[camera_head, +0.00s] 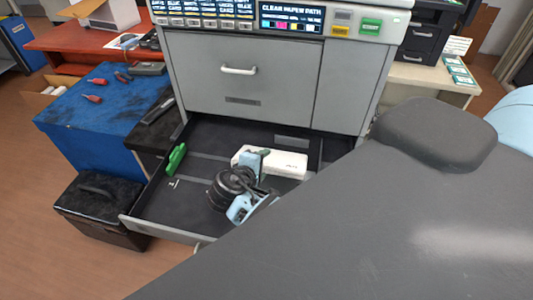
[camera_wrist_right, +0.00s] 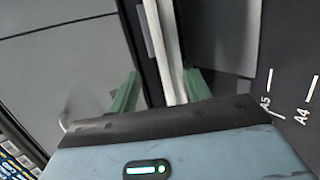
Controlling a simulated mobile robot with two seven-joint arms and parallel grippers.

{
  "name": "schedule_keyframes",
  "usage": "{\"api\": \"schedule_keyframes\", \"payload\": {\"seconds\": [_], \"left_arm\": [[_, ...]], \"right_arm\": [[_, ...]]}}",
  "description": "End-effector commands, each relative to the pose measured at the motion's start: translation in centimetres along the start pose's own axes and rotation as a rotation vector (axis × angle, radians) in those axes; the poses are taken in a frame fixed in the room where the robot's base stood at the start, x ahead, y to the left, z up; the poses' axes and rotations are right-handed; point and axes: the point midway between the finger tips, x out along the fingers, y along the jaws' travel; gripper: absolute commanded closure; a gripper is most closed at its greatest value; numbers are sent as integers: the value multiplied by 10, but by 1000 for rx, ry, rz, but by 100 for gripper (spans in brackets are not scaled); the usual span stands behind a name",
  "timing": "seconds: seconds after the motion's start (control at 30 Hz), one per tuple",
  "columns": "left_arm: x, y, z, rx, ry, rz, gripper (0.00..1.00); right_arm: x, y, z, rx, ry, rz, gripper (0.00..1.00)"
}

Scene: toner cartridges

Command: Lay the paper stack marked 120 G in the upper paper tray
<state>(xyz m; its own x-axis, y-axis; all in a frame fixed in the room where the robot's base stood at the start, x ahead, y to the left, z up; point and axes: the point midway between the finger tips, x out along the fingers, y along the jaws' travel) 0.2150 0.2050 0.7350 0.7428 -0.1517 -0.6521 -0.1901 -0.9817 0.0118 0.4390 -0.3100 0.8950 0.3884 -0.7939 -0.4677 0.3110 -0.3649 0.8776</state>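The white paper stack (camera_head: 285,164) is in the open tray (camera_head: 185,208) under the closed grey drawer front of the machine. Its marking is too small to read. My right gripper (camera_head: 256,160) is down at the stack's left end, and the wrist hides part of that end. In the right wrist view the stack (camera_wrist_right: 166,45) is a pale strip between the two green fingers (camera_wrist_right: 162,88). The right finger is close against it; a dark gap shows at the left finger. The gripper looks open around the stack. My left gripper is not in view.
A green guide (camera_head: 175,158) stands at the tray's left side, near size marks on the floor. A closed drawer (camera_head: 240,80) is above. A blue-topped cabinet (camera_head: 105,105) and a black case (camera_head: 95,205) stand to the left. The tray's left part is bare.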

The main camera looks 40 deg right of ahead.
Motion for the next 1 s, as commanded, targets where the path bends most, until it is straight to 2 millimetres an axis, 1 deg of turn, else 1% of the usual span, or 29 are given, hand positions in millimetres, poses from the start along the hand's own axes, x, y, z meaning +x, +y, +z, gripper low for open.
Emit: {"api": "schedule_keyframes", "payload": {"seconds": [0.03, 0.17, 0.7, 1.0], "left_arm": [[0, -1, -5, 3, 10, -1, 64], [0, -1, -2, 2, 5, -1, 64], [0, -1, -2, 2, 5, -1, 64], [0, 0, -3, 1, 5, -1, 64]], "right_arm": [[-4, 3, -1, 5, 3, 3, 53], [-10, 1, -1, 1, 2, 1, 53], [-37, 1, -1, 2, 2, 3, 53], [-42, 1, 0, 1, 1, 2, 53]]}}
